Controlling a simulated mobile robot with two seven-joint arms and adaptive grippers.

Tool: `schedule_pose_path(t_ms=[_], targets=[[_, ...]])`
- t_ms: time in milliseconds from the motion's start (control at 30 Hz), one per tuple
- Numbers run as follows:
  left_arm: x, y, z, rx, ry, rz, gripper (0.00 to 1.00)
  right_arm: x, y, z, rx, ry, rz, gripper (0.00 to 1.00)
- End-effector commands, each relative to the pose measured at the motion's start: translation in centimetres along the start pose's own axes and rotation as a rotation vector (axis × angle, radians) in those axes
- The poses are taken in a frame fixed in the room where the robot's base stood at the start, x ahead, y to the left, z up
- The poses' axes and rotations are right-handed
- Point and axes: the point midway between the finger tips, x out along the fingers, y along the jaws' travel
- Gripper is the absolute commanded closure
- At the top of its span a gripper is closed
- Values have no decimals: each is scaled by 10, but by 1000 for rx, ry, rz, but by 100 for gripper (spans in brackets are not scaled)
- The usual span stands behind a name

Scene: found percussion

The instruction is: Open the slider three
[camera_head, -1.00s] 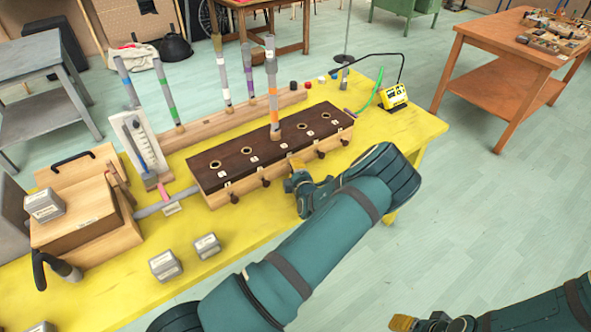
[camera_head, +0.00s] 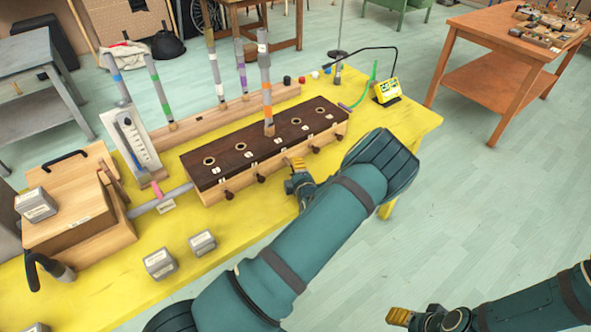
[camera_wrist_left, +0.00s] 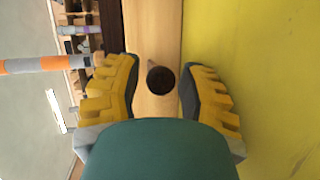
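The wooden box (camera_head: 213,193) with a dark top of several numbered holes stands on the yellow table. Dark round slider knobs stick out along its front; the two left ones (camera_head: 228,194) and the two right ones (camera_head: 315,149) show. The middle knob is hidden in the head view behind my left gripper (camera_head: 290,163). In the left wrist view, one dark knob (camera_wrist_left: 161,79) sits between the fingers of the left gripper (camera_wrist_left: 160,75), which are open with a gap on both sides. An orange-banded tube (camera_head: 266,95) stands in the middle hole. My right gripper (camera_head: 399,316) hangs at lower right; its opening is unclear.
Banded tubes stand on a wooden rail (camera_head: 195,121) behind the box. A white gauge board (camera_head: 130,143) and a wooden bellows-like box (camera_head: 75,225) are left. Small grey weights (camera_head: 160,263) lie in front. A yellow device (camera_head: 387,91) stands at the table's right end.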

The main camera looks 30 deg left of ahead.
Motion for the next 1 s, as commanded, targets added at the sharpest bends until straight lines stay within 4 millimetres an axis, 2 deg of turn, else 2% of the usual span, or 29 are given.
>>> schedule_pose_path(t_ms=[233,700,833,1000], targets=[[-10,0,0,-1,0,-1,60,0,0,0,0,0,0,45],[-98,0,0,0,-1,-1,60,0,0,0,0,0,0,45],[-112,0,0,0,0,0,60,0,0,0,0,0,0,45],[-120,0,0,0,-1,0,60,0,0,0,0,0,0,45]])
